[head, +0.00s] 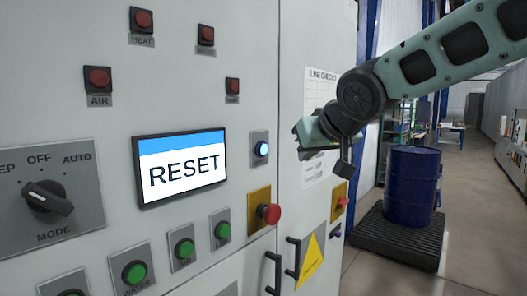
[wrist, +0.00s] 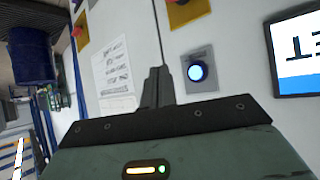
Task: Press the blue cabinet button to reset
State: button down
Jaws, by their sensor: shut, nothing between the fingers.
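The blue button (head: 262,149) glows on a small grey plate on the cabinet front, just right of the screen. It also shows in the wrist view (wrist: 197,72), right of my fingertips. The screen (head: 182,168) reads RESET under a blue bar. My gripper (head: 303,140) is to the right of the button, in front of the cabinet, and a gap in the picture separates them. In the wrist view its dark fingers (wrist: 155,85) are together and empty. How far the fingertips stand from the panel is hard to tell.
A red emergency button (head: 268,213) on a yellow plate sits below the blue button. Black door handles (head: 292,258) stick out lower down. Red buttons, green buttons and a mode knob (head: 48,198) cover the panel. A blue drum (head: 411,187) stands on a dark pallet at right.

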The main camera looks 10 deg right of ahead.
aim_at(263, 149)
jog(key=w+a+b, duration=0.3)
jog(key=w+a, duration=0.1)
jog(key=w, duration=0.2)
jog(key=shift+w+a, duration=0.3)
jog(key=shift+a, duration=0.1)
jog(key=shift+f, duration=0.1)
dwell(1.7)
jog(key=shift+w+a+b, duration=0.25)
jog(key=shift+w+b, duration=0.1)
jog(key=shift+w+a, duration=0.2)
jog(key=shift+w, duration=0.1)
dwell(0.8)
jog(key=shift+s, duration=0.1)
jog(key=shift+s+d+b, duration=0.35)
jog(key=shift+s+d, duration=0.1)
jog(key=shift+s, duration=0.1)
